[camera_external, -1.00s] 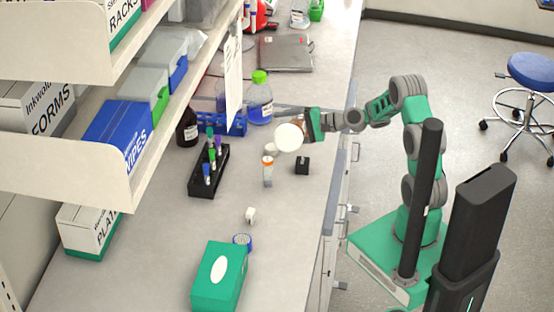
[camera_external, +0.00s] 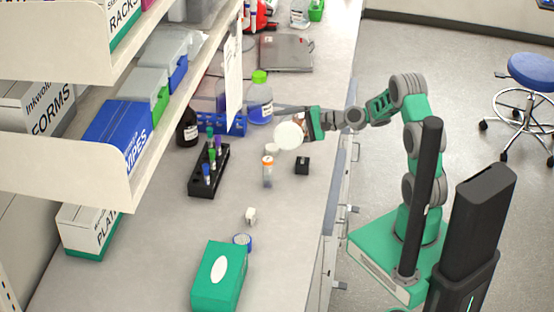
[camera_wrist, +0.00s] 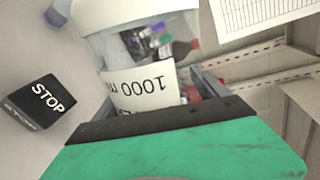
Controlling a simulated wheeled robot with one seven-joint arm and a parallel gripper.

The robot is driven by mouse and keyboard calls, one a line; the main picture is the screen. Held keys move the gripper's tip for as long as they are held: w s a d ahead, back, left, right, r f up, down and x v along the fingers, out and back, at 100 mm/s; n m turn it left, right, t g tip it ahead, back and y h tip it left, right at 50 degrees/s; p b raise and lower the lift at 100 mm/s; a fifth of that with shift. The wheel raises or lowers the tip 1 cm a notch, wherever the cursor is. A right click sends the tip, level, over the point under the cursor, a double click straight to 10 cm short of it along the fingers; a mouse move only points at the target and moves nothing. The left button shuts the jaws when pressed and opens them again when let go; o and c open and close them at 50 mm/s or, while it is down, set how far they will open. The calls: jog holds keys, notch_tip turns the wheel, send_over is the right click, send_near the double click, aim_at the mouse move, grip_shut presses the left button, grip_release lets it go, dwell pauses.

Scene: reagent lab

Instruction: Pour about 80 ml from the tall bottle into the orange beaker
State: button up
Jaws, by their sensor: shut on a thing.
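My gripper (camera_external: 304,122) is shut on a clear container with a broad white end (camera_external: 289,136), held above the bench near its right edge. In the wrist view this container (camera_wrist: 140,65) fills the middle, with a white band at the top and a "1000 m…" label upside down. A grey finger shows along its right side. I cannot tell whether it is the tall bottle. A clear bottle with a green cap and blue liquid (camera_external: 259,98) stands left of and beyond my gripper. I cannot make out an orange beaker in either view.
An orange-capped vial (camera_external: 267,172) and a black STOP block (camera_external: 302,166) are near the held container; the block also shows in the wrist view (camera_wrist: 40,101). A black tube rack (camera_external: 209,170), a dark bottle (camera_external: 187,128) and a blue rack (camera_external: 237,125) stand left. Shelves overhang the left side.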

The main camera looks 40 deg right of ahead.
jog(key=shift+n+t+h, duration=0.3)
jog(key=shift+n, duration=0.5)
jog(key=f+b, duration=0.4)
jog(key=b, duration=0.1)
jog(key=shift+s+a+f, duration=0.2)
jog(key=shift+s, duration=0.05)
notch_tip(320, 180, up, 2)
jog(key=shift+a+r+n+t+h, duration=0.1)
jog(key=shift+n+t+h, duration=0.2)
jog(key=shift+n, duration=0.5)
jog(key=shift+s+r+n, duration=0.1)
jog(key=shift+r+n, duration=0.25)
jog(key=shift+n, duration=0.05)
jog(key=shift+b, duration=0.3)
